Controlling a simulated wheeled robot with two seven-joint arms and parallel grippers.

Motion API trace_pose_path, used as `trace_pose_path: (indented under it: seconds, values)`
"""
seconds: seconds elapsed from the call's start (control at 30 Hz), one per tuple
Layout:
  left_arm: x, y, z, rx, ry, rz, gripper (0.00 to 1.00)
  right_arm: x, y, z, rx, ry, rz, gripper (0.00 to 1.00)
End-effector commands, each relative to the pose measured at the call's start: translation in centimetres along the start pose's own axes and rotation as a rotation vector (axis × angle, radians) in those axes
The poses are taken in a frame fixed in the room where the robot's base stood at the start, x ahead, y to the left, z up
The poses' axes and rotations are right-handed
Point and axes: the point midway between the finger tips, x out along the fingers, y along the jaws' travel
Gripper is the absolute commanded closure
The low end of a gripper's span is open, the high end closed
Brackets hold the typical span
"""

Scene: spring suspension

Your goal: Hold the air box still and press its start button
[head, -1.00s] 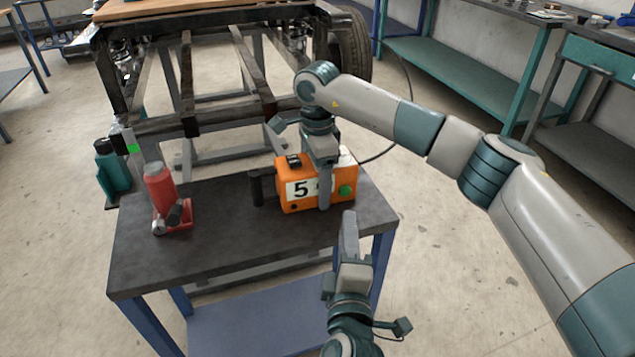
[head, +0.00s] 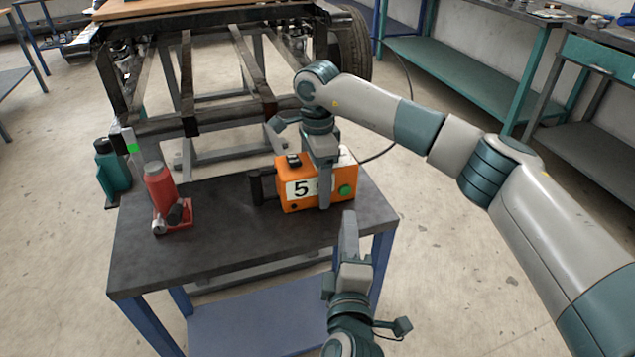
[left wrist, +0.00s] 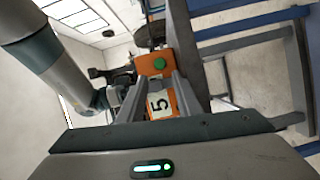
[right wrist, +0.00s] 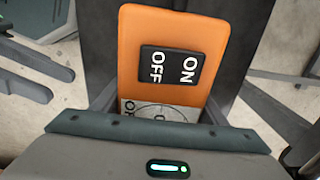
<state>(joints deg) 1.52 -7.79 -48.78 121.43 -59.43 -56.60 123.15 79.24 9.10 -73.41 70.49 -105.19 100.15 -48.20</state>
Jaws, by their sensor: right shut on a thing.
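The orange air box (head: 315,185), marked with a 5, stands on the dark table top. Its round green button (head: 345,191) faces the front and shows in the left wrist view (left wrist: 160,63). My right gripper (head: 324,200) reaches down from above and is shut on the box, one finger across its front. The right wrist view shows the box's top with a black ON/OFF switch (right wrist: 170,67). My left gripper (head: 349,215) is in front of the box, below the button and apart from it. Its two fingers stand apart with nothing between them.
A red bottle jack (head: 161,193) stands on the table's left part. A dark handle or cylinder (head: 257,186) is just left of the box. A vehicle frame (head: 190,90) stands behind the table (head: 235,235). The front middle of the table top is clear.

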Motion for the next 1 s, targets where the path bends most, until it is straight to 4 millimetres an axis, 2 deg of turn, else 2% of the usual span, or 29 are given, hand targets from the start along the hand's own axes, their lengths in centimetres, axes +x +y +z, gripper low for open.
trace_pose_path:
  seconds: [0.1, 0.2, 0.23, 1.0]
  values:
    - [0.0, 0.01, 0.0, 0.0, 0.0, 0.0, 0.71, -0.07, -0.03, 0.0, 0.0, 0.0, -0.001, 0.65]
    - [0.0, 0.01, 0.0, 0.0, 0.0, 0.0, 0.95, -0.08, -0.03, 0.0, 0.0, 0.0, -0.001, 0.65]
    - [0.0, 0.01, 0.0, 0.0, 0.0, 0.0, 1.0, -0.08, -0.03, 0.0, 0.0, 0.0, -0.001, 0.65]
    - [0.0, 0.01, 0.0, 0.0, 0.0, 0.0, 1.0, -0.09, -0.03, 0.01, 0.0, 0.0, -0.001, 0.65]
